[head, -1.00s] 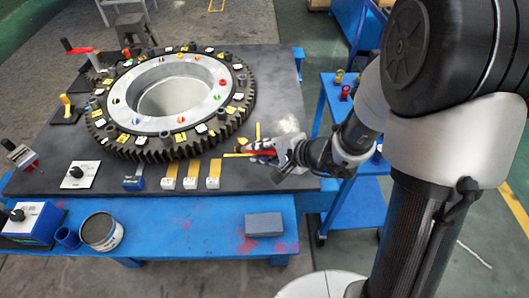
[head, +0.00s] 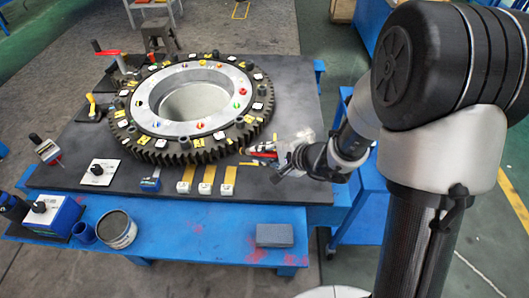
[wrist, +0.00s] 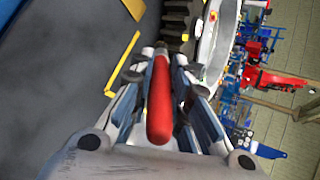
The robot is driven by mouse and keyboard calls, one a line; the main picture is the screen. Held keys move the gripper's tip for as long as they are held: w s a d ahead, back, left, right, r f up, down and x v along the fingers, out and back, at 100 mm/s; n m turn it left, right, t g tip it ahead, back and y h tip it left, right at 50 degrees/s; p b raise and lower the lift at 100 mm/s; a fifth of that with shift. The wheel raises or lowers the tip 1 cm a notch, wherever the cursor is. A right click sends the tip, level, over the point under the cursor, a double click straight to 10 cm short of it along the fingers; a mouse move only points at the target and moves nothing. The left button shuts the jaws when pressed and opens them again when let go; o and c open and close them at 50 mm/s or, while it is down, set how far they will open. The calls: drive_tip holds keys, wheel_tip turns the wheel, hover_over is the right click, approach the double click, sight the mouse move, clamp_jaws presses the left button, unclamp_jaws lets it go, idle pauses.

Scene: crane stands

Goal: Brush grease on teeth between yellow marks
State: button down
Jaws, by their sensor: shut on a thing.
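The big dark toothed ring (head: 150,152) lies flat on the dark tabletop, with a pale inner ring and small coloured tags on top. My gripper (head: 268,152) is at its right front edge, shut on a brush with a red handle (wrist: 160,105). The brush's tip is hidden in the wrist view, where the ring's teeth (wrist: 172,28) show just beyond the fingers. I cannot tell whether the brush touches them. A yellow mark (wrist: 123,62) lies on the tabletop left of the fingers. An open tin of grey paste (head: 117,230) stands on the blue front ledge.
Three gold strips with white tags (head: 206,186) lie in front of the ring. A grey block (head: 274,235) and a blue box with a black knob (head: 50,215) are on the ledge. A red-handled clamp (head: 105,52) stands at the back left. The tabletop's right front is clear.

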drive_tip(key=shift+w+a+b, duration=0.6)
drive_tip(key=shift+w+a, duration=0.45)
drive_tip(key=shift+a, duration=0.05)
idle(0.6)
drive_tip(key=w+d, duration=0.8)
idle(1.1)
drive_tip(key=shift+b, duration=0.45)
drive_tip(key=shift+a+f, duration=0.1)
